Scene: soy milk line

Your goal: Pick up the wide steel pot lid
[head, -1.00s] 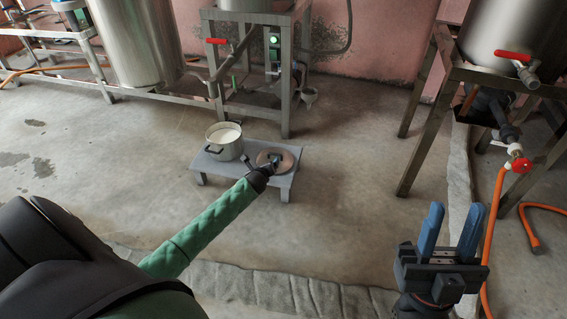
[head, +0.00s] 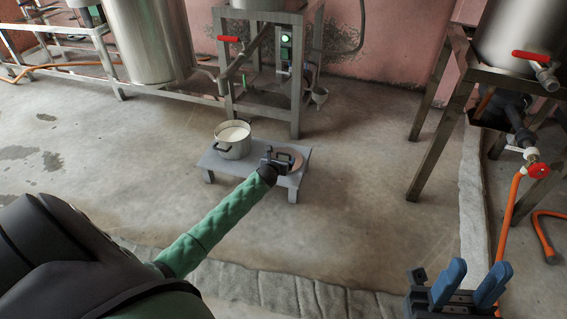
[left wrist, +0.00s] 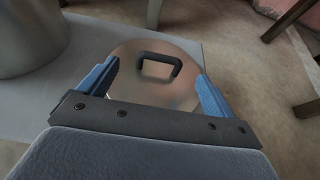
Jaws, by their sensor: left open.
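The wide steel pot lid (left wrist: 160,89) lies on the low grey bench, with its black loop handle (left wrist: 159,66) on top. In the head view the lid (head: 297,162) shows only in part behind my left gripper (head: 281,158). In the left wrist view my left gripper (left wrist: 156,85) is open and empty, with a blue finger on each side of the lid's near half; the handle stands beyond and between the fingertips. I cannot tell the height gap. My right gripper (head: 472,284) is open and empty at the lower right, far from the bench.
A steel pot (head: 233,139) with white liquid stands on the bench (head: 222,163), left of the lid; its wall (left wrist: 30,40) is close in the left wrist view. A steel frame (head: 296,100) stands behind. An orange hose (head: 511,215) is at right. The floor right of the bench is clear.

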